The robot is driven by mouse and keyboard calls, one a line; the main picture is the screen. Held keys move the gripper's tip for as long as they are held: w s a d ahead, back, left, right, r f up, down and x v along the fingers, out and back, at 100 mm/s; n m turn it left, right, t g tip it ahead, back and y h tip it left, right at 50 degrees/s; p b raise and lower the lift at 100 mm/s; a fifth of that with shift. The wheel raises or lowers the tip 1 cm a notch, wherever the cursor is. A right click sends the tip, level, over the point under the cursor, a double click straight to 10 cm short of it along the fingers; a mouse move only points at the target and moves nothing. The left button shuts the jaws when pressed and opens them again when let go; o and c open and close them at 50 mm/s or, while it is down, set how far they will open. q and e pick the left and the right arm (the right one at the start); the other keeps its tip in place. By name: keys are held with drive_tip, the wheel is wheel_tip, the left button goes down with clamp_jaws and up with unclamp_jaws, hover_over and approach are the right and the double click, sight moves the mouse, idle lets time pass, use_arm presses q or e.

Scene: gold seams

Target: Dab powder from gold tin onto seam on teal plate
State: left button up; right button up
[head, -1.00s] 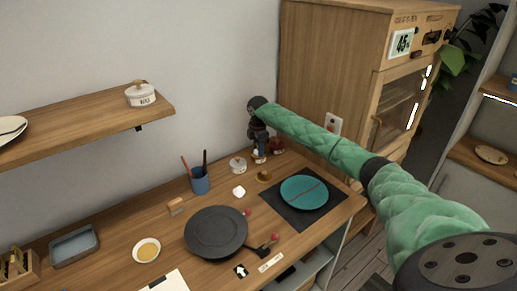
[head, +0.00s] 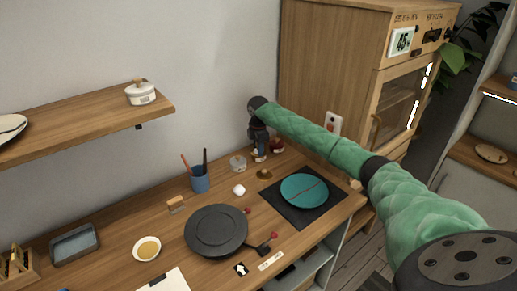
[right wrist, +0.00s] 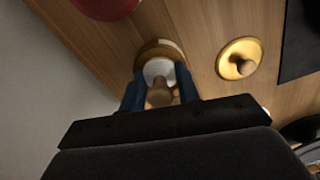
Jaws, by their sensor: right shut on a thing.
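The teal plate (head: 304,190) lies on a dark mat (head: 327,207), with a thin reddish seam line across it. My right gripper (head: 260,151) is at the back of the counter, pointing down, behind and left of the plate. In the right wrist view, its blue fingers (right wrist: 160,91) are shut on a wooden-handled dabber (right wrist: 159,94) with a pale head. The dabber is over or in a round, gold-brown rimmed tin (right wrist: 149,52); whether it touches powder is hidden. A gold knobbed lid (right wrist: 240,59) lies beside the tin. My left gripper is not in view.
A red container (head: 277,146) stands close to my right gripper. A wooden cabinet (head: 330,70) rises behind the counter.

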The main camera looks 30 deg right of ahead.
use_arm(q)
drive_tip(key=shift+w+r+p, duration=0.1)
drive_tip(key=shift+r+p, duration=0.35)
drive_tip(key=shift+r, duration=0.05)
use_arm(e)
drive_tip(key=shift+f, duration=0.15)
idle(1.4)
drive_tip(key=shift+s, duration=0.1)
idle(0.4)
